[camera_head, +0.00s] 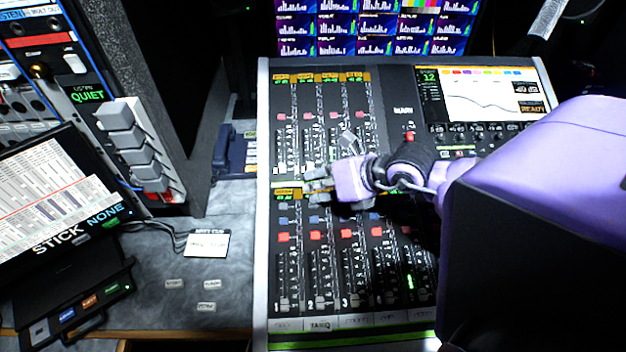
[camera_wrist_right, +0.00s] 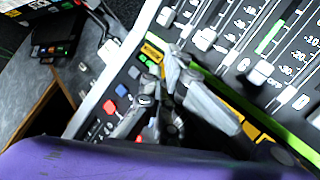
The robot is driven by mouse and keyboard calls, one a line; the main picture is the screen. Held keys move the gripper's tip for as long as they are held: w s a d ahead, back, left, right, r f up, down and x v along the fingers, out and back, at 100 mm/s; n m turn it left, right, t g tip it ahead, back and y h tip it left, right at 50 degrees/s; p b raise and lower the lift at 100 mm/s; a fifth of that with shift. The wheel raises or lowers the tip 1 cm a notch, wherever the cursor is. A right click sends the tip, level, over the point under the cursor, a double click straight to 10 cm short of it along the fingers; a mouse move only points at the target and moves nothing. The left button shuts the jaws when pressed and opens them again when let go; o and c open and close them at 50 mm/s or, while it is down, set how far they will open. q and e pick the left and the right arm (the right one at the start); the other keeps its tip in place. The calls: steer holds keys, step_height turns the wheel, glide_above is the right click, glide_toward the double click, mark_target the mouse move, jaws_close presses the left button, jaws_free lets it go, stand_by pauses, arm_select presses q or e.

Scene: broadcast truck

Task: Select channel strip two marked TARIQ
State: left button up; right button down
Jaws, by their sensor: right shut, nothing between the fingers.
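The mixing console (camera_head: 262,250) has strips numbered along its lower bank. Strip two carries the TARIQ label (camera_head: 319,325) at its foot, with its fader (camera_head: 320,302), a red button (camera_head: 315,236) and a blue button (camera_head: 313,221) above. My right gripper (camera_head: 314,187) is shut and empty over the top of the lower bank, around strips one and two. It hides the upper part of strip two; I cannot tell whether it touches. My left gripper is not in view.
A dark telephone handset (camera_head: 226,150) lies left of the console. A tilted screen (camera_head: 50,200), grey levers (camera_head: 130,140) and a paper note (camera_head: 207,243) are further left. Monitors (camera_head: 370,30) stand behind. The grey desk by the console is mostly clear.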

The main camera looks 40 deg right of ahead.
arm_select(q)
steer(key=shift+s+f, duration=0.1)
arm_select(e)
steer(key=shift+f, duration=0.3)
